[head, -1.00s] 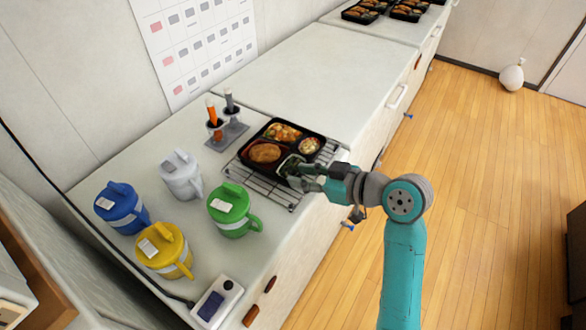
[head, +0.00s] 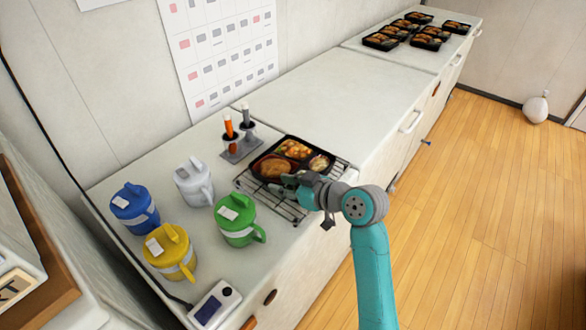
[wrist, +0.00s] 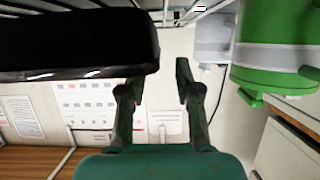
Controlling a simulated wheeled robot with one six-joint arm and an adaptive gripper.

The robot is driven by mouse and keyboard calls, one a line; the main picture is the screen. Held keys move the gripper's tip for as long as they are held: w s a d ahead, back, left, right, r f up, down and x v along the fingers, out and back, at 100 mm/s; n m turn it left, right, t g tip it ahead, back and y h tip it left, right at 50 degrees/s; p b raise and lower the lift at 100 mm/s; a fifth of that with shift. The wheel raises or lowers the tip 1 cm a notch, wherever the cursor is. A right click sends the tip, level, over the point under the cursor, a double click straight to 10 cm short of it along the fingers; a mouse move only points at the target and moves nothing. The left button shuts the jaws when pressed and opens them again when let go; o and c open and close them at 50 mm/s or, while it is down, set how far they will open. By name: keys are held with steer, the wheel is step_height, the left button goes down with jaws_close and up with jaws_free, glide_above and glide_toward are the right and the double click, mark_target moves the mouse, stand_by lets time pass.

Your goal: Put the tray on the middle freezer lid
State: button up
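The black bento tray (head: 317,173) holds food in several compartments and sits on a wire rack (head: 262,193) on the near counter. My gripper (head: 283,183) is at the tray's near edge, low over the rack. In the wrist view, the dark tray wall (wrist: 80,50) fills the upper left and overlaps the left fingertip. The right finger stands clear of the tray, with a gap between. My gripper (wrist: 155,82) is open. The middle freezer lid (head: 335,95) is the bare white top just beyond the tray.
A green mug (head: 235,218), white mug (head: 193,183), blue mug (head: 133,208) and yellow mug (head: 169,251) stand left of the rack. A holder (head: 238,148) with two upright handles is behind it. Several trays (head: 381,41) occupy the far lid. A small device (head: 214,304) lies in front.

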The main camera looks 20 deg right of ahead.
steer(key=shift+x, duration=1.5)
steer(key=shift+d, duration=0.1)
steer(key=shift+c, duration=0.2)
jaws_close()
